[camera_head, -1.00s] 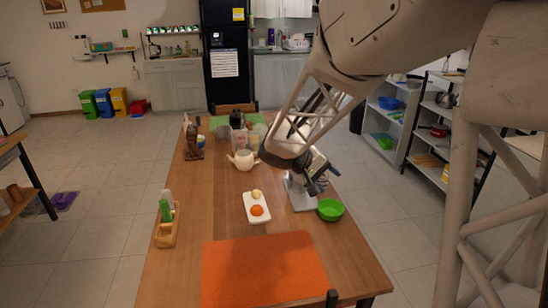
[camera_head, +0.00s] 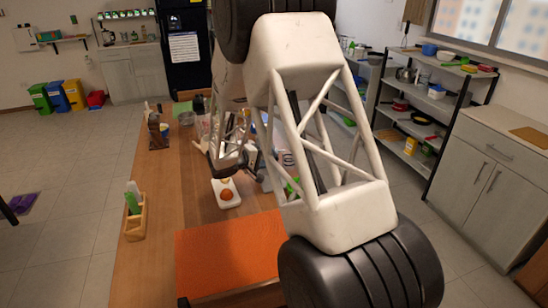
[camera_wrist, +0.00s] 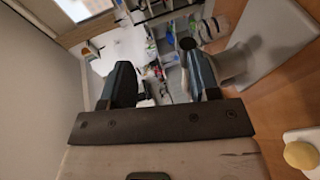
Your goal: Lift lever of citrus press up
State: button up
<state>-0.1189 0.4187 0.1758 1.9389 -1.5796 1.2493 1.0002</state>
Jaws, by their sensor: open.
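The citrus press shows in the wrist view, tilted by the camera angle, with a flat grey base plate (camera_wrist: 275,38) at upper right and a pale rounded body (camera_wrist: 238,62) beside it. A dark round end (camera_wrist: 188,44) lies by the tip of the right finger; I cannot tell for sure whether it is the lever's end. My gripper (camera_wrist: 158,75) is open, its right finger close to the press; contact is unclear. Nothing is clearly held between the fingers. In the head view my own arm hides most of the press and the gripper.
An orange mat (camera_head: 225,255) covers the near table. A wooden holder with bottles (camera_head: 135,218) stands at left. A green bowl is mostly hidden behind my arm.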

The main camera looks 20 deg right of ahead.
jog(key=shift+n+t+h, duration=0.3)
jog(key=shift+n+t, duration=0.2)
jog(key=shift+t, duration=0.3)
jog(key=w+f, duration=0.2)
jog(key=w+a+f, duration=0.1)
jog(key=w+f, duration=0.1)
jog(key=shift+a, duration=0.15)
jog(key=shift+x, duration=3.9)
grip_shut()
